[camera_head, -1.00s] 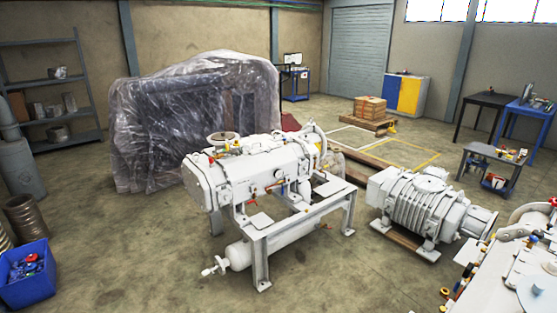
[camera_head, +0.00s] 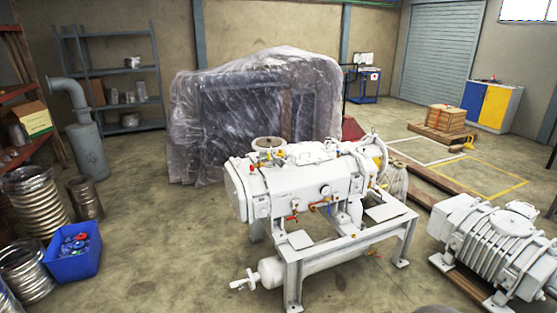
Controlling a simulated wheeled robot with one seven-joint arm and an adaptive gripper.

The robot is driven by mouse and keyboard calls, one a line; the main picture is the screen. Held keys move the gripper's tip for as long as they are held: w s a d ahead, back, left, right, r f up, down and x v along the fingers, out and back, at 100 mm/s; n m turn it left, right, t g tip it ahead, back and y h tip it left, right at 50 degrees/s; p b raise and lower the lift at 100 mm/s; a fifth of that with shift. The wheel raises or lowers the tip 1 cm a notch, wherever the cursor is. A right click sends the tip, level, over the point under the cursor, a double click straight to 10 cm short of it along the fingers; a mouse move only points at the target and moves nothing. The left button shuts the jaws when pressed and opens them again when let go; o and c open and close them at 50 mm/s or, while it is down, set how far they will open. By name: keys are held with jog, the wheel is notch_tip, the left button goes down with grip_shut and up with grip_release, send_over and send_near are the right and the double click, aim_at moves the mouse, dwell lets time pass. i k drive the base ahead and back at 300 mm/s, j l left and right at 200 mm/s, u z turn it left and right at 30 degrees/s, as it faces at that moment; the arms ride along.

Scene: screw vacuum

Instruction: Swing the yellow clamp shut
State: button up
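A white screw vacuum pump (camera_head: 300,190) stands on a grey steel frame (camera_head: 293,285) in the middle of the view. Small yellow parts (camera_head: 280,152) show by the round port on its top left. A yellow ring-like part (camera_head: 384,152) shows at its right end. They are too small to tell which is the yellow clamp, or whether it is open or shut. My gripper is not in view.
A ribbed white machine (camera_head: 495,245) sits on wood at the right. A plastic-wrapped bulk (camera_head: 250,120) stands behind the pump. A blue bin (camera_head: 75,263), metal hoses (camera_head: 35,205) and shelves (camera_head: 115,75) are at the left. The floor front left of the pump is clear.

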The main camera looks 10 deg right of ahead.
aim_at(276, 160)
jog(key=i+j, duration=0.1)
jog(key=i, duration=0.35)
jog(key=i+j+z, duration=0.1)
jog(key=i, duration=0.4)
jog(key=i+j, duration=0.15)
jog(key=i, duration=0.3)
jog(key=i+j, duration=0.15)
jog(key=i, duration=0.35)
jog(key=i+j+z, duration=0.1)
jog(key=i, duration=0.35)
jog(key=i+j, duration=0.25)
jog(key=i, duration=0.25)
jog(key=z, duration=0.05)
